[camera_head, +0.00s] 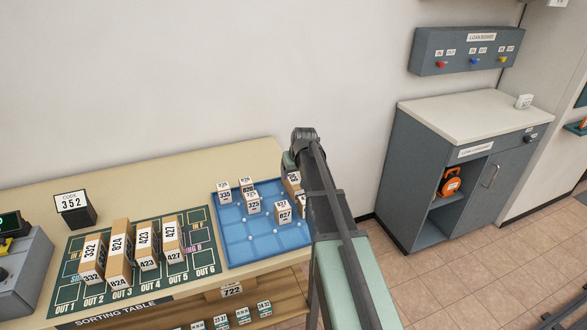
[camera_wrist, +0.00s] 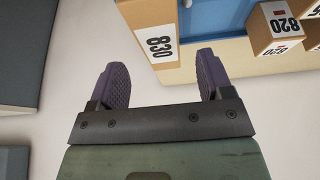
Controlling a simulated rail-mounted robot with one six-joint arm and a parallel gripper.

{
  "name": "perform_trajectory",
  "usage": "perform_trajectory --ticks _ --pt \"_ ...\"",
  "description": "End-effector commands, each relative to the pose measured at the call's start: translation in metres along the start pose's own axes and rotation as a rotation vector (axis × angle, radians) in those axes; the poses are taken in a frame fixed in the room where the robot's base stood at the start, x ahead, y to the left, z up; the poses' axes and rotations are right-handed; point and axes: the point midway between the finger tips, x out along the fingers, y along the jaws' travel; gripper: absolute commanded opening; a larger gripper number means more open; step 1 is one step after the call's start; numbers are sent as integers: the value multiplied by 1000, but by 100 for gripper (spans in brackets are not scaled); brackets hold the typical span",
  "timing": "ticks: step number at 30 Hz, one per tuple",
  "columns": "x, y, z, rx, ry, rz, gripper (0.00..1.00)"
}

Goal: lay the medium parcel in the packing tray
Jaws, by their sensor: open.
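A blue tray (camera_head: 236,238) with raised sides lies on the sorting table in the head view, and no label names it as the packing tray. Several parcels stand in it, among them 825 (camera_head: 253,204) and 827 (camera_head: 283,211). None is marked as medium. In the wrist view, my gripper (camera_wrist: 162,62) is open and empty, its purple fingers apart. A tan and white parcel marked 830 (camera_wrist: 155,32) is just beyond the fingertips, and I cannot tell whether it lies between them. My arm covers the tray's right side in the head view.
Tall parcels 332 (camera_head: 91,262), 824 (camera_head: 118,258), 423 (camera_head: 146,248) and 427 (camera_head: 171,242) stand on the green mat left of the tray. Parcel 820 (camera_wrist: 272,25) is right of 830. A grey cabinet (camera_head: 412,180) stands at the right.

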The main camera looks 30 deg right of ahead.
Motion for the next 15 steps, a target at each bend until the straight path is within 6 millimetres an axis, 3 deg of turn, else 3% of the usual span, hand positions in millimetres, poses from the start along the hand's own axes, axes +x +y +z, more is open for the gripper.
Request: perform_trajectory --ticks 1,3,6,11,14,15 --pt "-29 0 -4 0 0 0 73" --pt "-44 0 -4 0 0 0 73" --pt "-55 0 -2 0 0 0 73" --pt "-55 -2 2 -1 -3 -1 73" --pt "-63 -34 31 -13 -43 -15 73" --pt "-70 -57 54 -22 -76 -25 73"
